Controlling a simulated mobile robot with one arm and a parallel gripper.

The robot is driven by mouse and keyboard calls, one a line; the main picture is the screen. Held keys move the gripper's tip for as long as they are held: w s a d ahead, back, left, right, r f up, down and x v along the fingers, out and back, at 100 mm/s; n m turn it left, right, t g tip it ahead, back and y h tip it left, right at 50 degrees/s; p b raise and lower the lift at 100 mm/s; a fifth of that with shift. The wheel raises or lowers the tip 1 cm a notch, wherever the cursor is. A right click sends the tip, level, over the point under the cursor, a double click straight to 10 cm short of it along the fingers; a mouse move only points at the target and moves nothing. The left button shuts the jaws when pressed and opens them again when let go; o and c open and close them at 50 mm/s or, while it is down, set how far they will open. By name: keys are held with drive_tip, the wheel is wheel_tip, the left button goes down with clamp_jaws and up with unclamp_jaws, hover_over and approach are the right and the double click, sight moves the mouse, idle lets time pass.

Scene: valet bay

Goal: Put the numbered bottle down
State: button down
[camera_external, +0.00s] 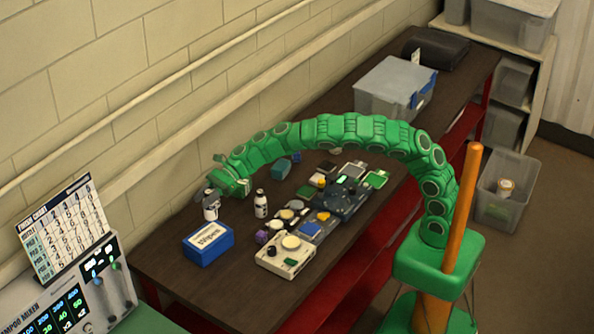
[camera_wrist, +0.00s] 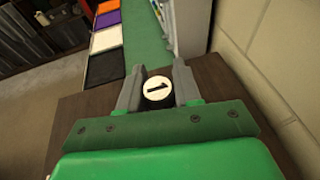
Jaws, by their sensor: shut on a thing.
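My gripper (camera_external: 215,187) is at the far left end of the arm's arc, over the left part of the dark bench. It is shut on a small bottle (camera_external: 211,212) with a pale body. In the wrist view, my gripper (camera_wrist: 157,80) has its two grey fingers on either side of the bottle's white round cap (camera_wrist: 158,88), which bears a black "1" lying sideways. The bottle looks roughly upright; I cannot tell whether its base touches the bench. A second bottle (camera_external: 261,205), white with a dark band, stands to the right, apart from my gripper.
A blue box with a white label (camera_external: 208,243) stands just in front of the held bottle. Gadgets and a white device (camera_external: 286,256) crowd the bench to the right. A wall is behind. A mixer machine (camera_external: 75,290) is at lower left. Bare bench (camera_external: 165,265) lies left of the box.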

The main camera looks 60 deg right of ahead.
drive_tip(key=shift+w+a+f, duration=0.35)
drive_tip(key=shift+w+f, duration=0.1)
drive_tip(key=shift+f, duration=0.2)
drive_tip(key=shift+w+a+f, duration=0.3)
drive_tip(key=shift+w+f, duration=0.15)
drive_tip(key=shift+f, duration=0.2)
drive_tip(key=shift+f, duration=0.1)
drive_tip(key=shift+w+a+f, duration=0.15)
drive_tip(key=shift+f, duration=1.5)
drive_tip(key=shift+f, duration=0.1)
drive_tip(key=c, duration=0.8)
unclamp_jaws()
drive_tip(key=shift+v, duration=6.05)
drive_tip(key=shift+o, duration=0.4)
drive_tip(key=shift+w, duration=0.1)
